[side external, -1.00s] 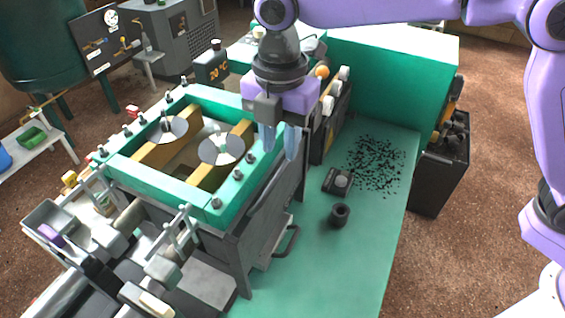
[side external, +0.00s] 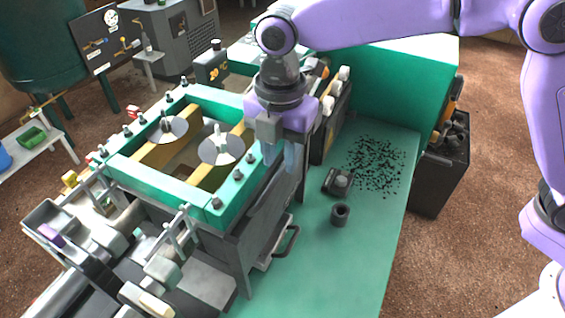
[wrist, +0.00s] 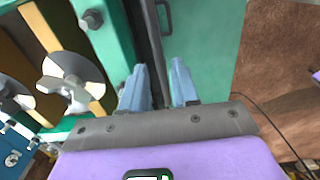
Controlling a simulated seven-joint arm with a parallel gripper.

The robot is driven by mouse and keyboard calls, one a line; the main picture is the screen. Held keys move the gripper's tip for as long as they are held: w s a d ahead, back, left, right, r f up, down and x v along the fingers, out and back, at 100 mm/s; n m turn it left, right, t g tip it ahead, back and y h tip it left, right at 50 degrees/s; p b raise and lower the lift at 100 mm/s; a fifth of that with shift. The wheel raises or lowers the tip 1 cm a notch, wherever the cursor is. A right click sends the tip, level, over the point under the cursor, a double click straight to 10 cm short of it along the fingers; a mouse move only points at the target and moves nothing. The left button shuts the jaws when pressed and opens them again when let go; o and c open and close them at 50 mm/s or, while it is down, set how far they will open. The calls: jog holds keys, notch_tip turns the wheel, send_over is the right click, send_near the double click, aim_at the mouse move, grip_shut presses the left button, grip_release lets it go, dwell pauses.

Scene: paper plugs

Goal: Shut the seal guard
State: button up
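No part is marked as the seal guard, so I cannot tell for sure which it is. A dark loop handle (side external: 288,242) with a light grey plate stands out low on the machine's grey side wall (side external: 262,222). The handle also shows at the top of the wrist view (wrist: 163,16). My gripper (side external: 280,160) points down beside the machine's right edge, above and behind the handle.
The teal frame (side external: 233,190) with two silver discs (side external: 221,148) tops the machine, left of my gripper. On the green table (side external: 310,270) stand a dark cup (side external: 340,215) and a small black box (side external: 337,182). Black bits (side external: 376,165) lie behind them. The table's front is clear.

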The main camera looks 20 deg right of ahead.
jog(key=shift+f, duration=1.25)
grip_shut()
jog(key=shift+r, duration=0.55)
jog(key=shift+c, duration=0.4)
grip_release()
jog(key=shift+o, duration=0.4)
jog(key=shift+f, duration=0.15)
